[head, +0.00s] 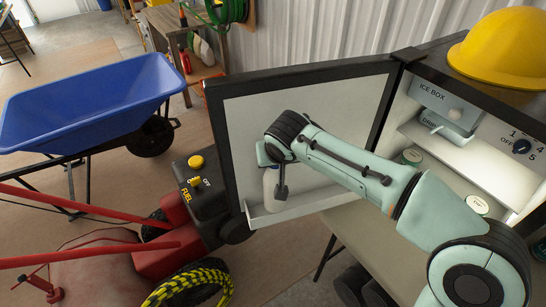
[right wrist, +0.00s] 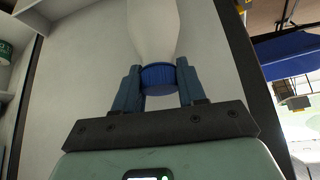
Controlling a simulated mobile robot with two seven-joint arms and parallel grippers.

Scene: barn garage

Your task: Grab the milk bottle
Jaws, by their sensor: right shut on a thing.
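The milk bottle is white with a blue cap. In the right wrist view the milk bottle (right wrist: 153,30) runs up out of the top of the picture, its blue cap (right wrist: 158,77) between my fingers. My right gripper (right wrist: 159,84) is shut on the bottle at the cap end. In the head view the bottle (head: 270,183) shows only partly, beside the inner side of the open fridge door, just above its shelf. My arm and gripper hide the rest of it. My left gripper is not in view.
The fridge door (head: 232,130) stands open, with a low shelf lip (head: 290,212) along its bottom. Round-lidded containers (head: 476,204) stand inside the fridge. A yellow hard hat (head: 505,50) sits on top. A blue wheelbarrow (head: 85,110) and a red mower (head: 160,258) stand left.

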